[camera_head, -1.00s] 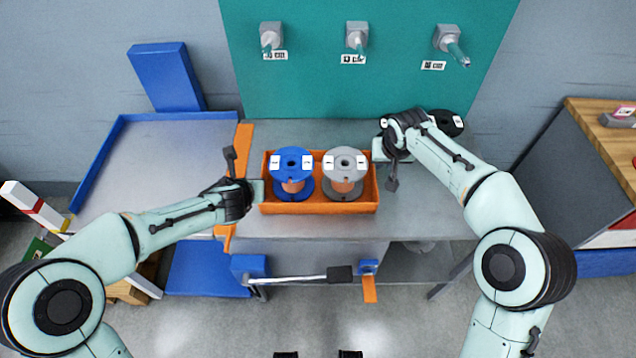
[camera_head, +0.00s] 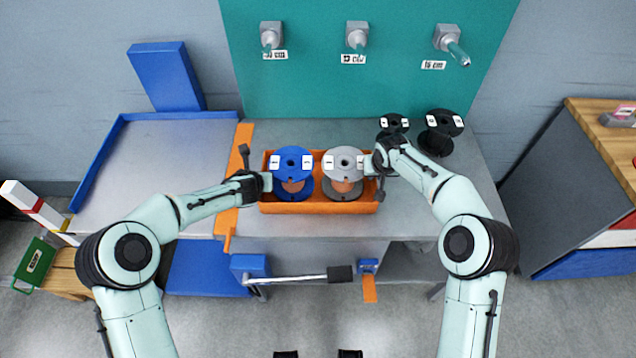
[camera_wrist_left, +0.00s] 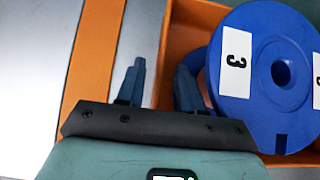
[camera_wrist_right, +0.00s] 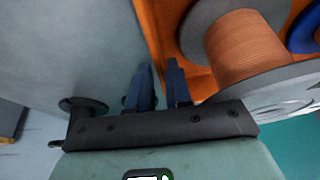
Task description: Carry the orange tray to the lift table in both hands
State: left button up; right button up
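The orange tray (camera_head: 320,208) stands on the grey bench top and holds a blue spool (camera_head: 292,160) and a grey spool (camera_head: 343,161), both wound with copper-coloured material. My left gripper (camera_head: 266,182) is at the tray's left end. In the left wrist view its fingers (camera_wrist_left: 161,82) are apart, one on each side of the tray's end wall. My right gripper (camera_head: 378,162) is at the right end. In the right wrist view its fingers (camera_wrist_right: 160,82) stand close together around the wall; whether they press on it is unclear. I cannot tell which surface is the lift table.
A grey surface with a blue rim (camera_head: 92,168) lies left of the bench, past an orange strip (camera_head: 240,145). Two black spools (camera_head: 440,140) stand at the back right. Pegs (camera_head: 357,40) stick out from the green panel. A crank handle (camera_head: 340,274) projects in front.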

pick_arm(q)
jog(key=shift+c, duration=1)
pick_arm(e)
jog(key=shift+c, duration=1)
pick_arm(q)
grip_shut()
pick_arm(e)
grip_shut()
pick_arm(q)
jog(key=shift+w+r, duration=0.1)
jog(key=shift+r, duration=0.2)
pick_arm(e)
jog(key=shift+w+r, duration=0.1)
jog(key=shift+r, duration=0.15)
